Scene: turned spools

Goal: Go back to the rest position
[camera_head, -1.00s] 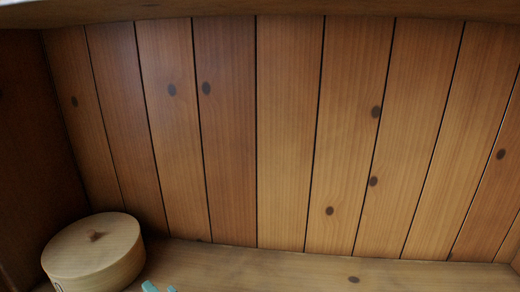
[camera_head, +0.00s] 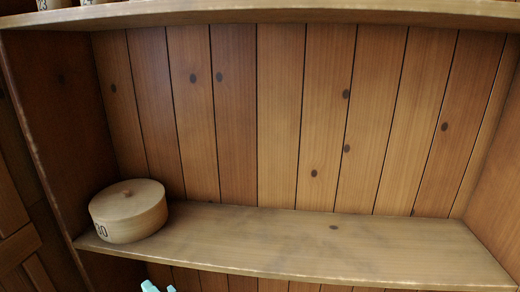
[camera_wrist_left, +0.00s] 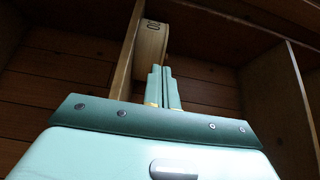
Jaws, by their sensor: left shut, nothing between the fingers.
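My left gripper (camera_head: 158,287) shows only as pale green fingertips at the bottom edge of the head view, below the shelf's front edge. In the left wrist view its two fingers (camera_wrist_left: 163,88) are together with nothing between them. A round wooden lidded box (camera_head: 128,212) with dark digits on its side stands upright at the left end of the shelf board (camera_head: 320,242). The box also shows in the left wrist view (camera_wrist_left: 150,42), beyond the fingertips and apart from them in the head view. My right gripper is not in view.
An upper board (camera_head: 270,12) crosses the top, with parts of other round boxes on it at the top left. A dark side wall (camera_head: 62,120) closes the left. The shelf right of the box is bare. A lower compartment opens beneath.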

